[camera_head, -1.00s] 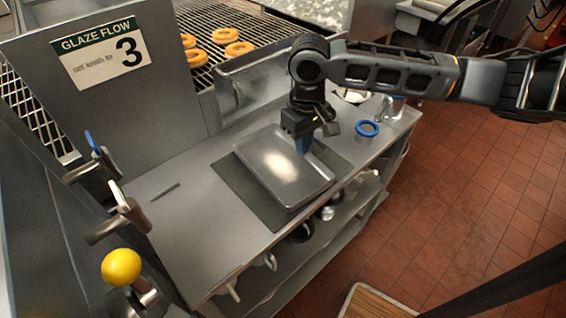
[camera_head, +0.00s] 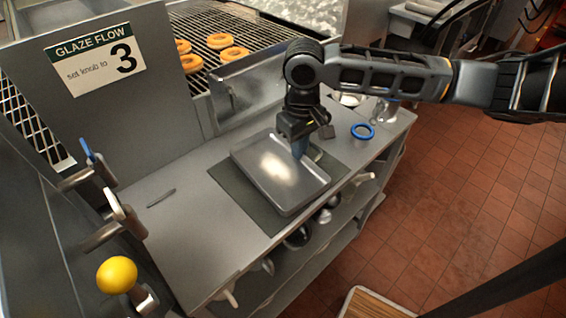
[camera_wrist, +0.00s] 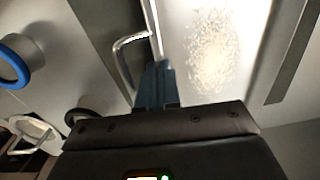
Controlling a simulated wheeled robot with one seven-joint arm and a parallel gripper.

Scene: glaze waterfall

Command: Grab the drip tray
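The drip tray (camera_head: 269,182), a shiny shallow metal tray, lies on a dark mat on the counter. In the wrist view its bright floor (camera_wrist: 215,45) fills the upper right, and a thin metal loop handle (camera_wrist: 121,56) stands out from its left side. My gripper (camera_head: 300,150) points down at the tray's far right side. In the wrist view its blue fingers (camera_wrist: 155,85) are close together beside the tray wall, at the lower end of the handle. That end is hidden behind the fingers, so I cannot tell whether they are closed on it.
The dark mat (camera_head: 231,187) shows around the tray. A blue ring (camera_head: 362,131) lies to the right. Donuts (camera_head: 221,41) sit on a wire rack behind. A yellow knob (camera_head: 117,275) and levers stand at left. A thin rod (camera_head: 161,197) lies on the counter. Cups stand on the shelf below.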

